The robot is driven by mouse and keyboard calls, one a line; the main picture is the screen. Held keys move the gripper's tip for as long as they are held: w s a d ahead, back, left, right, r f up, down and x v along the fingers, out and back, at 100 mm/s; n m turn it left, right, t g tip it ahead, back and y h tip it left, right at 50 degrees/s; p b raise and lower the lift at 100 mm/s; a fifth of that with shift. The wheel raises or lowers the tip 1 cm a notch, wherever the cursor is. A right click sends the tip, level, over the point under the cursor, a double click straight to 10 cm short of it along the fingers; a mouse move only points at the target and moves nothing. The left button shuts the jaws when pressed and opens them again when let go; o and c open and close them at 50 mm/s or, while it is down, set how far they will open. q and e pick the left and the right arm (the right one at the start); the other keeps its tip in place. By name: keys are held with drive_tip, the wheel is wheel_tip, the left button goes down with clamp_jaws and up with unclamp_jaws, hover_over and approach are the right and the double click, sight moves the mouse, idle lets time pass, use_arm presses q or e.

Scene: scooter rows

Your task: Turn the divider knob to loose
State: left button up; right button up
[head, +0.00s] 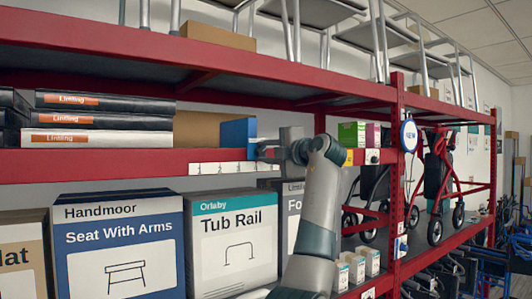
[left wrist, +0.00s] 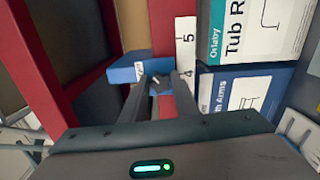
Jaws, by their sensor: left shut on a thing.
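The blue divider (head: 238,132) stands on the red shelf at the right end of the flat boxes. It also shows in the left wrist view (left wrist: 122,75), with a partly readable white label beside the fingers. My left gripper (head: 262,150) is at the divider's front edge, its arm coming up from below. In the left wrist view my left gripper (left wrist: 157,82) has its fingertips closed around a small dark knob (left wrist: 156,80) at the divider's front. The fingers hide most of the knob, and I cannot read its setting. My right gripper is not in view.
A white numbered strip (head: 222,168) runs along the shelf's front edge below the divider. Flat Linfling boxes (head: 100,121) lie to the left. A Tub Rail box (head: 232,243) and a Seat With Arms box (head: 118,250) stand below. A red upright (head: 397,130) is to the right.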

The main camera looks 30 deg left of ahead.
use_arm(q)
drive_tip(key=shift+n, duration=1.9)
drive_tip(key=shift+f, duration=0.1)
drive_tip(key=o, duration=1.1)
drive_tip(key=shift+c, duration=0.2)
drive_tip(key=shift+d, duration=0.15)
